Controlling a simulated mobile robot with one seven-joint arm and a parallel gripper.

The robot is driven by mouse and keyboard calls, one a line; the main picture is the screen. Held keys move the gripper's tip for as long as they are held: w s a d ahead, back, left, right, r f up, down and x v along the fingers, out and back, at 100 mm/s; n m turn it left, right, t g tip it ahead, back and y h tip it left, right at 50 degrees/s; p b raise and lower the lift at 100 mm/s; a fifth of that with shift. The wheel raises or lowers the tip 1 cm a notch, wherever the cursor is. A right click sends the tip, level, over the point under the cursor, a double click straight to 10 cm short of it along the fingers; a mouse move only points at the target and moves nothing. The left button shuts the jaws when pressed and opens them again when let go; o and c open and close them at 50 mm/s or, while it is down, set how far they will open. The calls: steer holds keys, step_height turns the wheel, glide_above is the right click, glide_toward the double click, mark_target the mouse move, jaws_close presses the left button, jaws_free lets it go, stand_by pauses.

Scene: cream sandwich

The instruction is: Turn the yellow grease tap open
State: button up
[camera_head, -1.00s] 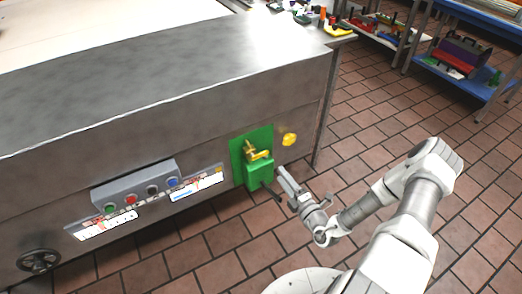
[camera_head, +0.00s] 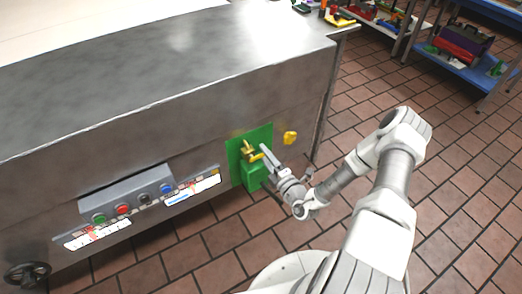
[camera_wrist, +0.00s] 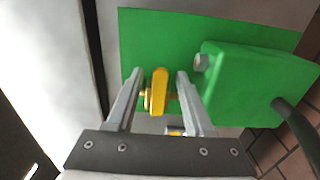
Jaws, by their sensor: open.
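The yellow grease tap (camera_head: 249,152) sits on a green plate (camera_head: 235,148) on the front of the steel machine. In the wrist view the tap's yellow handle (camera_wrist: 159,91) stands between the two fingers of my gripper (camera_wrist: 160,88), with a gap on each side. My gripper (camera_head: 264,150) is open at the tap in the head view, where its fingers partly cover the green parts. A green box (camera_wrist: 255,85) with a bolt is right of the fingers in the wrist view.
A control box with a red button (camera_head: 122,209) and several others is on the machine front to the left. A yellow knob (camera_head: 290,138) is right of the green plate. A black handwheel (camera_head: 28,275) is at the lower left. Tiled floor is open to the right.

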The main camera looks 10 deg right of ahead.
steer(key=shift+w+a, duration=0.15)
steer(key=shift+w, duration=0.25)
jaws_close()
